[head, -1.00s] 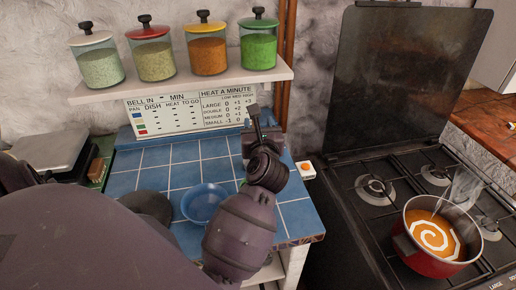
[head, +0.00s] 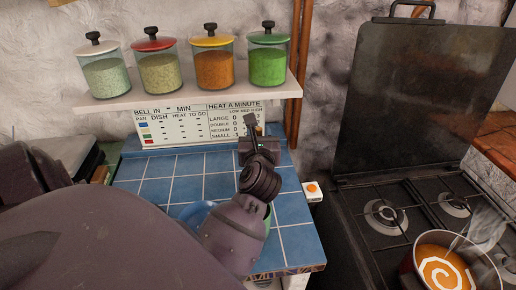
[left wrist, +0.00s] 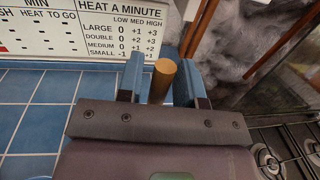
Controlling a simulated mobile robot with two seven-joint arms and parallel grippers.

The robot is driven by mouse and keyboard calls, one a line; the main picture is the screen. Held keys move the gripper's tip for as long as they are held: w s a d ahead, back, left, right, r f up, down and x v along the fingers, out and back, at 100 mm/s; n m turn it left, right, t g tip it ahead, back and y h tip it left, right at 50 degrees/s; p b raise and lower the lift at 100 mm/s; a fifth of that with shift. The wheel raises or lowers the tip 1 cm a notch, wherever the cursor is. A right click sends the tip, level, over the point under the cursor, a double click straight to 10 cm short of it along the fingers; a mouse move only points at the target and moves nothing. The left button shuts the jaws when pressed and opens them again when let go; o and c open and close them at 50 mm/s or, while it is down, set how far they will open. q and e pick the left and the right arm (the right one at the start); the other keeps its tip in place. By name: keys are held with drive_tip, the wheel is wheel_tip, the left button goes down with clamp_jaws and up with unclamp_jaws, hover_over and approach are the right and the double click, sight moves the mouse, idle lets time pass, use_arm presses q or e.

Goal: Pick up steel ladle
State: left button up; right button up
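I cannot make out a steel ladle for certain in either view. My left gripper (head: 252,128) is over the back right part of the blue tiled counter (head: 186,190), in front of the wall chart. In the left wrist view, the left gripper (left wrist: 160,68) has its two blue fingers apart. A brown, wood-like cylinder (left wrist: 162,84) stands between them, with its lower end hidden behind the gripper body. I cannot tell what it belongs to. No firm grip on it shows. My right gripper is not in view.
A blue bowl (head: 196,211) is partly hidden behind my left arm. A shelf (head: 190,97) with several lidded jars hangs above the chart (head: 190,125). A small white box with an orange button (head: 312,191) sits right. A stove with a red pot (head: 410,266) of orange soup is further right.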

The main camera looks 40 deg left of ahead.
use_arm(q)
drive_tip(key=c, duration=0.4)
clamp_jaws()
drive_tip(key=shift+w+r, duration=0.1)
drive_tip(key=shift+r, duration=0.05)
